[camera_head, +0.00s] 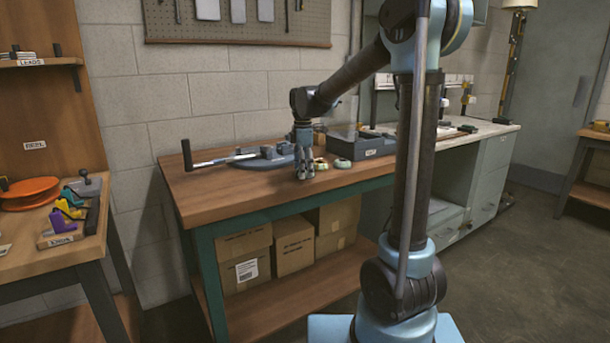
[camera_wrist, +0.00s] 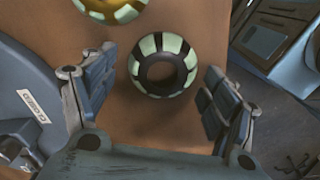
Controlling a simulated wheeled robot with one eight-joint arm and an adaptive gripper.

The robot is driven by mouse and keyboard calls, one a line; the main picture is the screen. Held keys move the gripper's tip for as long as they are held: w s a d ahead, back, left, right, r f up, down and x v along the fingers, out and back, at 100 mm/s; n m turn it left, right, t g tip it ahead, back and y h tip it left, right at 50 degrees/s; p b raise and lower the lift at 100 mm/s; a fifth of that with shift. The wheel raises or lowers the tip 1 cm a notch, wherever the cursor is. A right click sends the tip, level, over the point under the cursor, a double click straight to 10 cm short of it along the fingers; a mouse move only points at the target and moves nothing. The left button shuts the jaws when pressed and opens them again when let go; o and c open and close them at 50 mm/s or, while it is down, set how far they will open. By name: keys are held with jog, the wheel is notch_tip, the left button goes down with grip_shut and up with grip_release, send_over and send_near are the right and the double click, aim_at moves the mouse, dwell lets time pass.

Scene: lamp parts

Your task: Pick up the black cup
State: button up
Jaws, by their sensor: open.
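In the wrist view, a squat round cup (camera_wrist: 136,69) with black and pale green segments and a dark hollow centre sits on the wooden bench top. My gripper (camera_wrist: 156,84) is open, its fingers apart to the left and right of the cup in that view, with nothing held. In the head view, my gripper (camera_head: 304,171) points down low over the bench. Two small round pieces, one paler (camera_head: 320,164) and one (camera_head: 342,163) farther right, lie to its right; I cannot tell surely which is the black cup.
A second segmented round piece with a yellow centre (camera_wrist: 113,9) is at the top edge of the wrist view. A blue base (camera_head: 262,160) with a lever stands left of my gripper. A dark grey bin (camera_head: 362,146) stands to the right. The bench front is clear (camera_head: 235,200).

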jog(key=c, duration=1.2)
jog(key=shift+o, duration=0.2)
jog(key=shift+r, duration=0.1)
